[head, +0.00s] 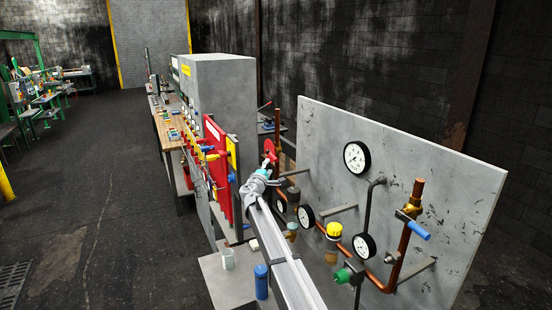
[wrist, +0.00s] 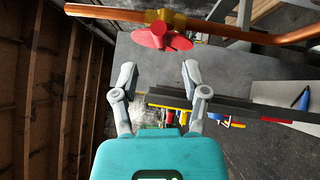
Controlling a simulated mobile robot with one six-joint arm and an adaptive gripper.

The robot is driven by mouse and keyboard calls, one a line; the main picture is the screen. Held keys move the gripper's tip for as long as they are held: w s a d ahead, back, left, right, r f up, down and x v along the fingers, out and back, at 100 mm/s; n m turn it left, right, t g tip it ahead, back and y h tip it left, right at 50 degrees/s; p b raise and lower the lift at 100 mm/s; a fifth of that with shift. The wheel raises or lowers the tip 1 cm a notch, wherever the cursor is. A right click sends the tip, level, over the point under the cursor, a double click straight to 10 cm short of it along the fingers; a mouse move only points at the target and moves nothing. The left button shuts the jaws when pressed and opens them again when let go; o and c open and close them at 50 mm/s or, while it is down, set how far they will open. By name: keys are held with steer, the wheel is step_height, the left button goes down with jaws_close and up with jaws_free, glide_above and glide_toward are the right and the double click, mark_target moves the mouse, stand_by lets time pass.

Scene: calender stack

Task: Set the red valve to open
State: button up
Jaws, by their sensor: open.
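The red valve (wrist: 165,38) has a winged red handle on a brass body, set in a copper pipe (wrist: 105,12). In the wrist view it sits just beyond my fingertips, slightly above the gap between them. My gripper (wrist: 158,68) is open and empty, with its two grey fingers apart and no visible contact with the handle. In the head view the red valve (head: 270,150) shows beside the upright copper pipe, close past the end of my gripper (head: 265,170). My gripper partly hides its lower part there.
A grey panel (head: 440,170) on the right carries gauges (head: 357,156), copper piping, a blue-handled valve (head: 418,230), a yellow-capped part (head: 333,229) and a green knob (head: 342,275). A red board (head: 216,165) stands left of my gripper. A cup (head: 228,258) and blue cylinder (head: 261,281) stand below.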

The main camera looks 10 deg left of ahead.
mark_target(274, 157)
steer(key=p+x, duration=0.1)
steer(key=x, duration=0.7)
steer(key=shift+w, duration=0.15)
jaws_close()
steer(key=shift+d, duration=0.1)
steer(key=shift+r, duration=0.1)
